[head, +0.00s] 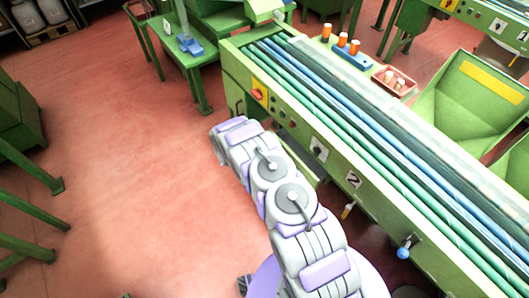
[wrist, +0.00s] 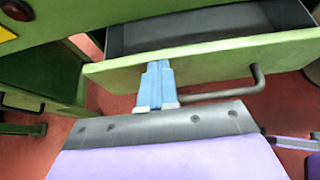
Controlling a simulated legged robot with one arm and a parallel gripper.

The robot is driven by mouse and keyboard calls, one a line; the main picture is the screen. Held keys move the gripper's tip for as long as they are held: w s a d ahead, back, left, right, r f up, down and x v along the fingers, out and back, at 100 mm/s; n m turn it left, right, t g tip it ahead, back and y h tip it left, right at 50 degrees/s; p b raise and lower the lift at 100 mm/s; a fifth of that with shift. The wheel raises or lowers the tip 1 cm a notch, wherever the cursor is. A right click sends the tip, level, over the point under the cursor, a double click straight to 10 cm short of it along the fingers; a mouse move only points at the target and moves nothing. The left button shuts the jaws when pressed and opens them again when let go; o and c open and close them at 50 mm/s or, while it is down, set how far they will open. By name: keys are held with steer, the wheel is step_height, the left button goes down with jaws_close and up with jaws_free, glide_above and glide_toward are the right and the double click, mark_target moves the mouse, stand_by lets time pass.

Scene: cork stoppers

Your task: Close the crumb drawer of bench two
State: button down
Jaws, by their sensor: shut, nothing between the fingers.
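Bench two (head: 352,180) is a long green bench with a "2" label on its side. In the wrist view its crumb drawer (wrist: 215,62) stands pulled out, with a green front, a bent grey handle (wrist: 255,80) and a dark inside (wrist: 200,32). My gripper (wrist: 159,66) shows as two light blue fingers, shut together and empty. The fingertips overlap the drawer front, left of the handle; I cannot tell whether they touch it. In the head view my arm covers most of the drawer area and the gripper is hidden.
A green table (head: 192,55) with a blue item stands at the upper left. The red floor (head: 110,130) left of my arm is clear. A blue-knobbed lever (head: 403,252) sticks out of the bench side at right. A red button on a yellow plate (head: 257,94) is on the bench's near end.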

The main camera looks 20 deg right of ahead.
steer(key=d, duration=0.1)
steer(key=w+d, duration=0.1)
steer(key=d, duration=0.2)
steer(key=shift+w+d+f, duration=0.1)
steer(key=shift+w+d, duration=0.15)
steer(key=shift+d, duration=0.15)
steer(key=shift+w+d+r, duration=0.1)
steer(key=shift+d+r, duration=0.05)
steer(key=shift+r, duration=0.05)
steer(key=a+f+p+v, duration=0.1)
steer(key=f+p+v, duration=0.1)
steer(key=v, duration=1.1)
steer(key=shift+a, duration=0.35)
